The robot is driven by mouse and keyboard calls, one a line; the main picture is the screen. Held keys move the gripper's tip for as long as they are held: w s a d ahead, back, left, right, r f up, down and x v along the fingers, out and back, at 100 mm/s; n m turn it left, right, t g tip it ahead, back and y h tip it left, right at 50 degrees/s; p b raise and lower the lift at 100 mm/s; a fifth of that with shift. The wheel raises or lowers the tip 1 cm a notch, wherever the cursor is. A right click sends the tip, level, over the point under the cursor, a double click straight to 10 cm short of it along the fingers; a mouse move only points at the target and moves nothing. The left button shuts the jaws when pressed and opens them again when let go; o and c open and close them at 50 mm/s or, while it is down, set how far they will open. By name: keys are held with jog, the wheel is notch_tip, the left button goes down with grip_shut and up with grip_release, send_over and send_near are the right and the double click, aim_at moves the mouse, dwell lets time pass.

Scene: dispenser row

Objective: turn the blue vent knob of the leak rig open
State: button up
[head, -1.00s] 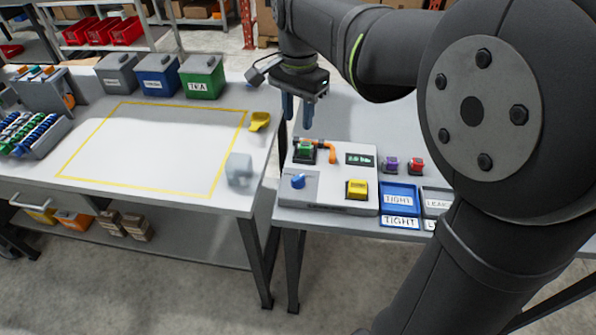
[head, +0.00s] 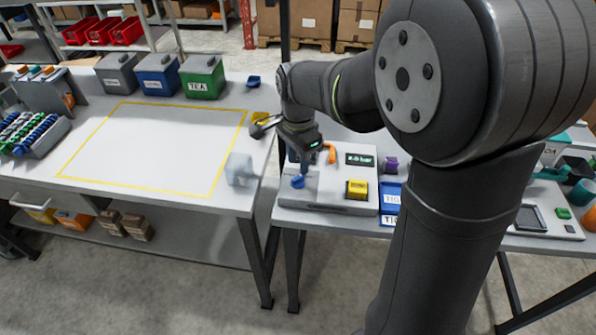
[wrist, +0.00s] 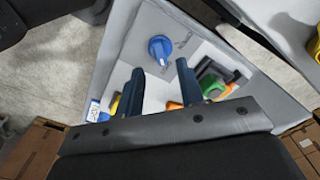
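The leak rig (head: 330,206) is a pale grey box at the left end of the right-hand table. Its blue vent knob (head: 298,182) stands on the front-left corner; it also shows in the wrist view (wrist: 160,47), beyond the fingertips. My gripper (head: 300,162) is over the rig's left part, behind the knob in the head view. In the wrist view its two blue fingers (wrist: 162,75) are apart, with no object held between them. The knob is not between the fingers; contact is not visible.
On the rig are a yellow block (head: 357,189), a dark display (head: 360,160), an orange hook (head: 332,153) and a green block (wrist: 216,89). A purple piece (head: 390,164) and a blue tray (head: 390,218) stand to the right. A gap separates the tables.

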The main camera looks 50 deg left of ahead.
aim_at(298, 177)
jog(key=shift+f, duration=2.35)
grip_shut()
